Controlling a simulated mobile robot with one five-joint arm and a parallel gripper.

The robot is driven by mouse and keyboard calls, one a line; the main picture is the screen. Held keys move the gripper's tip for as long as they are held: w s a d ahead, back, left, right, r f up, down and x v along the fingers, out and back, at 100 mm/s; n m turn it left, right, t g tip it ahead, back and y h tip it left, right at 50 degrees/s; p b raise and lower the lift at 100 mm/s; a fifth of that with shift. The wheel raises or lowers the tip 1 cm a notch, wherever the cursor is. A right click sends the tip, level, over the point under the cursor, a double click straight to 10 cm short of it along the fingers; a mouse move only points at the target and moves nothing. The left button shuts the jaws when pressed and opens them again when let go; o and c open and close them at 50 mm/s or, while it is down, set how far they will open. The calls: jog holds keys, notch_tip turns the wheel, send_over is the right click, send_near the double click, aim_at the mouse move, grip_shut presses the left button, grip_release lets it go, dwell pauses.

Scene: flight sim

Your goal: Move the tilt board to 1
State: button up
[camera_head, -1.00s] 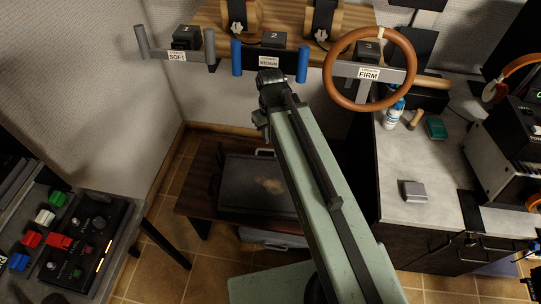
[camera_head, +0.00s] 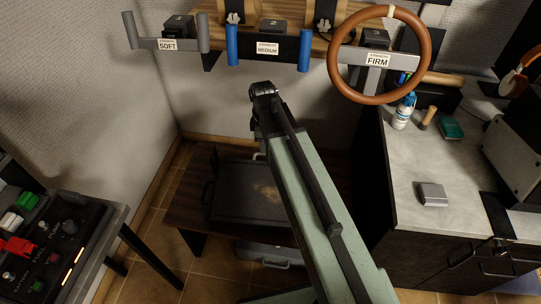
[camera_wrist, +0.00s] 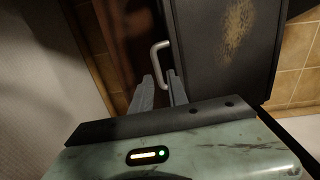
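A dark flat board (camera_head: 235,202) with a worn tan patch lies on a low wooden bench (camera_head: 181,207); I take it to be the tilt board, but no label confirms this. It also shows in the wrist view (camera_wrist: 205,50), with a pale handle (camera_wrist: 155,62) at its near left edge. My gripper (camera_wrist: 160,78) is open and empty, its fingertips pointing at the handle; contact cannot be told. In the head view my arm's end (camera_head: 262,92) is in front of the bench, fingers mostly hidden. The block marked 1 (camera_head: 177,25) sits above the SOFT label (camera_head: 168,45) at upper left.
A wall shelf carries the blue-handled MEDIUM yoke (camera_head: 268,48) and the brown FIRM wheel (camera_head: 422,62). A button console (camera_head: 88,245) stands at left. A grey counter (camera_head: 408,165) with a bottle (camera_head: 403,112) stands at right. Some tiled floor is clear left of the bench.

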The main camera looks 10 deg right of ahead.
notch_tip(320, 180, down, 4)
jog(key=b, duration=0.2)
jog(key=shift+w+b, duration=0.1)
jog(key=shift+b, duration=0.25)
jog(key=shift+r, duration=0.1)
jog(key=shift+c, duration=0.3)
grip_shut()
dwell(0.6)
